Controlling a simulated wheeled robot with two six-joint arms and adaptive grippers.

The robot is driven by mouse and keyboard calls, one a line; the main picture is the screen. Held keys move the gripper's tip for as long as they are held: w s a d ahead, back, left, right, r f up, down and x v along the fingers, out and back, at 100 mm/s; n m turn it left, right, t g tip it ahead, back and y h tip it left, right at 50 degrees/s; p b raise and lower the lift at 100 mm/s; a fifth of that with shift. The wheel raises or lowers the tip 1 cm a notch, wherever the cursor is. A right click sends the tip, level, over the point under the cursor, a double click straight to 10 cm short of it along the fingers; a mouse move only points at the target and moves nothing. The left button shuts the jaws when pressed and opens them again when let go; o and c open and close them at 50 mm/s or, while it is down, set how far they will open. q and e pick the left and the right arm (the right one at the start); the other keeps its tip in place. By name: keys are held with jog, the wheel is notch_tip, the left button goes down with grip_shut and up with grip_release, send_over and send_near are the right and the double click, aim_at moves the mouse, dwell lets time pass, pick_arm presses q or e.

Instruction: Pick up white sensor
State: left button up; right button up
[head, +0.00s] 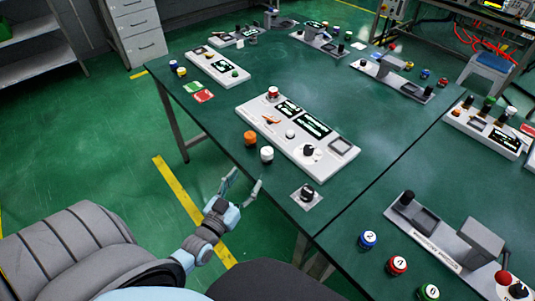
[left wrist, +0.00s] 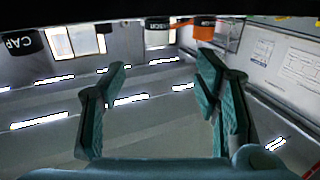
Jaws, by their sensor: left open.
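A small white cylinder (head: 267,154), which looks like the white sensor, stands upright near the table's left edge. An orange cylinder (head: 250,138) stands just beside it. My left gripper (head: 244,180) is open and empty, off the table's edge and short of the white cylinder. In the left wrist view the picture looks upside down. The white cylinder (left wrist: 158,33) hangs from the top, beyond the spread fingers (left wrist: 163,72). The orange cylinder (left wrist: 205,27) is to its right, and a dark and white "CAP" piece (left wrist: 22,43) is at the far left. My right gripper does not show.
A white control panel (head: 300,138) with a red button lies behind the cylinders. A black knob on a small plate (head: 307,194) sits near the edge. Numbered caps (head: 397,265) stand at the front right. The green table (head: 225,125) has free room to the left.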

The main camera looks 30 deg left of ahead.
aim_at(264, 155)
pick_arm(q)
jog(key=w+b, duration=0.1)
jog(key=w, duration=0.3)
jog(key=w+b, duration=0.1)
jog(key=w, duration=0.3)
jog(key=w+a+b, duration=0.1)
jog(key=w, duration=0.4)
jog(key=shift+w+r, duration=0.1)
jog(key=shift+w, duration=0.25)
jog(key=c, duration=1.3)
